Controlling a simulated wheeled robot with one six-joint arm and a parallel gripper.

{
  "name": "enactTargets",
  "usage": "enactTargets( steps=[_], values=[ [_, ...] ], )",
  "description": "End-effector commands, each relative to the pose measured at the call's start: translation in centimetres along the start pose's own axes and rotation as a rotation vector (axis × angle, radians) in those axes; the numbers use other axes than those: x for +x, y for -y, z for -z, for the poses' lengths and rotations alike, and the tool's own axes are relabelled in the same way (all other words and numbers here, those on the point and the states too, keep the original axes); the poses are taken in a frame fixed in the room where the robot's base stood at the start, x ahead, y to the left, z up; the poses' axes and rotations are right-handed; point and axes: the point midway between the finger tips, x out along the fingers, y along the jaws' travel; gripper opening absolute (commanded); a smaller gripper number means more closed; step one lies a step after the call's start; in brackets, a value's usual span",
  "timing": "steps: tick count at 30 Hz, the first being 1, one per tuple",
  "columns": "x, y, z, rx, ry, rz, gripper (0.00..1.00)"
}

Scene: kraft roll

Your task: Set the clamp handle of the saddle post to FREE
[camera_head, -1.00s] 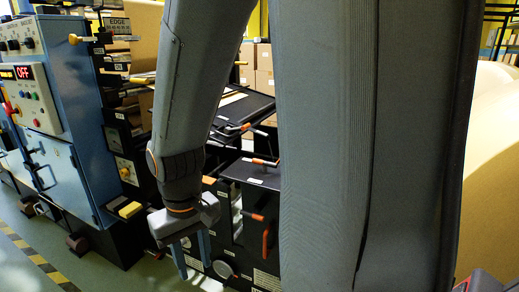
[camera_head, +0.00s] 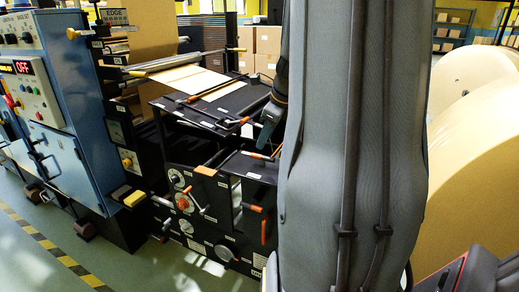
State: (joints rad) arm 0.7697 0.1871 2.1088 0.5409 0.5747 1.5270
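Several orange-tipped handles sit on the black machine unit in the middle. One (camera_head: 236,122) is at the edge of the upper table, one (camera_head: 258,155) lies on the lower top, and others (camera_head: 252,208) are on the front. The labels are too small to read, so I cannot tell which handle is the saddle post's clamp or its setting. My gripper (camera_head: 267,132) points down beside the upper table's right corner, near the top handles. Its grey fingers are partly hidden by my arm, and nothing is seen held.
A blue cabinet (camera_head: 75,165) with a panel reading OFF stands at left. Large kraft rolls (camera_head: 478,165) stand at right. Green floor with a striped line (camera_head: 50,245) is clear at front left.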

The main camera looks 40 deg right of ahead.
Motion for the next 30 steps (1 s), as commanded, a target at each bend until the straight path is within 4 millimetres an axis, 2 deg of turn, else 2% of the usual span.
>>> enactTargets(
  steps=[9,13,18,26,30],
  values=[
    [4.8,-0.2,0.0,-0.002,-0.002,-0.004,0.33],
    [6.3,-0.2,0.0,-0.002,-0.002,-0.003,0.33],
    [7.2,-0.2,0.0,-0.003,-0.002,-0.002,0.33],
    [7.3,-0.2,0.0,-0.004,-0.002,-0.001,0.33],
    [7.3,-0.2,0.0,-0.004,-0.002,-0.001,0.1]
  ],
)
